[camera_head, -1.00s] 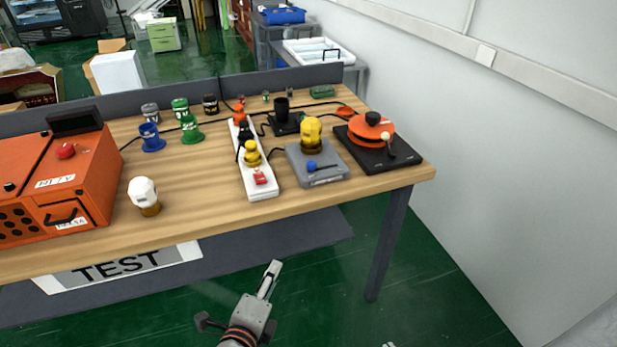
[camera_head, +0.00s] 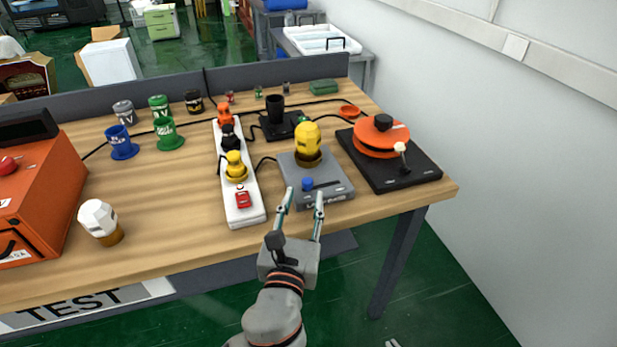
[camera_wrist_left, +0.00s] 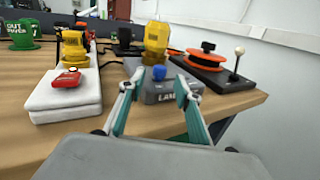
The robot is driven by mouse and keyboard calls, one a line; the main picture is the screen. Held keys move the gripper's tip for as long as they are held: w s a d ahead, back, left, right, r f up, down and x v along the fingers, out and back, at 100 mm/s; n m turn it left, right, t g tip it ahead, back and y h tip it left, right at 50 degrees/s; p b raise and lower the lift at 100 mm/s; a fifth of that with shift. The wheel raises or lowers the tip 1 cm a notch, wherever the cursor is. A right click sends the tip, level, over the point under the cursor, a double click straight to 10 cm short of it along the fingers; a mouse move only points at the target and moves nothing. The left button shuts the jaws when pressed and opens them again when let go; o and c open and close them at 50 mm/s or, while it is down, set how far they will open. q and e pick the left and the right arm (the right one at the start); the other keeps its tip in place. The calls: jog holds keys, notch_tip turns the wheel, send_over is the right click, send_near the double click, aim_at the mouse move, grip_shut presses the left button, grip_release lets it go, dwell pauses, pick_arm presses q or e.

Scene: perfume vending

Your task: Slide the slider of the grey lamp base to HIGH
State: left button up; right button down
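The grey lamp base (camera_head: 328,190) stands near the table's front edge, with a yellow lamp (camera_head: 307,140) on top. Its blue slider knob (camera_head: 307,184) is at the left end of a dark slot. The HIGH marking cannot be read. In the left wrist view the blue knob (camera_wrist_left: 159,72) shows beyond the fingers, on the lamp base (camera_wrist_left: 160,93). My left gripper (camera_head: 304,198) is open and empty, its fingertips just in front of the lamp base, with the knob ahead between them. My right gripper is not in view.
A white power strip (camera_head: 247,211) with a red switch and several plugs lies left of the lamp base. A black plate with an orange reel (camera_head: 381,140) stands to the right. An orange box (camera_head: 40,190) and a white-topped object (camera_head: 100,220) are at the left. Cables run behind.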

aim_at(307, 187)
pick_arm(q)
jog(key=w, duration=0.5)
jog(key=shift+d+f, duration=0.1)
jog(key=shift+d, duration=0.3)
jog(key=shift+w, duration=0.45)
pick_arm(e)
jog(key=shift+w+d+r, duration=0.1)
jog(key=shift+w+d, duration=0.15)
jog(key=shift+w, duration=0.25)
pick_arm(q)
grip_shut()
jog(key=shift+d, duration=0.1)
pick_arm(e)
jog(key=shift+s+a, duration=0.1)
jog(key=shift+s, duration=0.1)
